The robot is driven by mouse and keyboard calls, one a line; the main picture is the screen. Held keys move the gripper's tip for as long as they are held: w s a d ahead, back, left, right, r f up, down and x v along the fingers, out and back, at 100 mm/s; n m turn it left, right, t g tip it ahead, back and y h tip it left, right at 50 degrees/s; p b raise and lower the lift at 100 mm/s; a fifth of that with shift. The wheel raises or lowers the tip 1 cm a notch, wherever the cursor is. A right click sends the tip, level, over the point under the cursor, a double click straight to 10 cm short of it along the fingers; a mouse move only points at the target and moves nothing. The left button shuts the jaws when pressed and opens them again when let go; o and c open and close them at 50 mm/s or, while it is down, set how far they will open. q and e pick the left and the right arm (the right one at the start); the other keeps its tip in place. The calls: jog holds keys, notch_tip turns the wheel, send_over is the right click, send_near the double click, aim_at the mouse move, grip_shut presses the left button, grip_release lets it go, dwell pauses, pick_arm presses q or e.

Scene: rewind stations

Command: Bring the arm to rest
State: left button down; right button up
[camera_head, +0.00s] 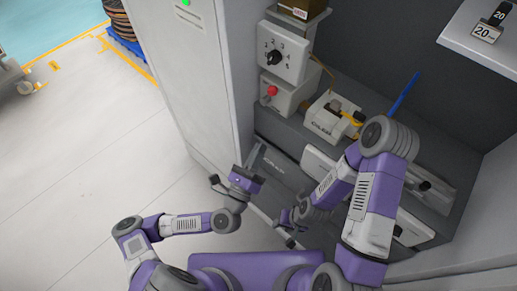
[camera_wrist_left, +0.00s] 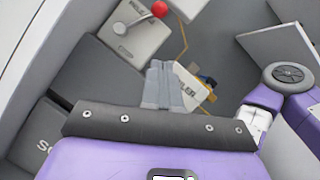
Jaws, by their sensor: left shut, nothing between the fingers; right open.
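My left gripper (camera_head: 254,154) is in front of the station, near the left end of its lower grey ledge. In the left wrist view its two grey fingers (camera_wrist_left: 163,85) are together with nothing between them. My right arm bends over the station from the right and comes down toward the left. My right gripper (camera_head: 285,228) is low at the front of the station, a little below and right of the left one. It is small in the head view, and I see nothing held in it.
A dial box (camera_head: 283,53) stands above a box with a red knob (camera_head: 272,91). The white coiler (camera_head: 328,120) sits on the counter, with a blue rod (camera_head: 405,92) behind it. A tall white cabinet (camera_head: 195,65) is at the left. Open floor (camera_head: 75,165) lies further left.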

pick_arm(q)
jog(key=s+d+f+m+g+h+p, duration=0.1)
jog(key=s+d+f+m+g, duration=0.2)
jog(key=f+m+g, duration=0.35)
jog(key=s+d+f+m+g+h+p, duration=0.1)
jog(key=s+d+f+m+g, duration=0.25)
jog(key=f+m, duration=0.45)
jog(key=s+a+f+m+g+y+p, duration=0.1)
jog(key=s+a+f+m+g+y, duration=0.15)
jog(key=f, duration=0.25)
jog(key=s+a+f+m+g+y, duration=0.1)
jog(key=s+a+f+m+g, duration=0.15)
jog(key=f, duration=0.25)
jog(key=s+a+m+g+y+p, duration=0.1)
jog(key=a+m+g+y, duration=0.3)
jog(key=a+m, duration=0.8)
jog(key=m+y, duration=0.1)
jog(key=m, duration=0.2)
jog(key=shift+s+a+p, duration=0.2)
jog(key=shift+a+p, duration=0.05)
jog(key=shift+p, duration=0.15)
jog(key=shift+s+f, duration=0.1)
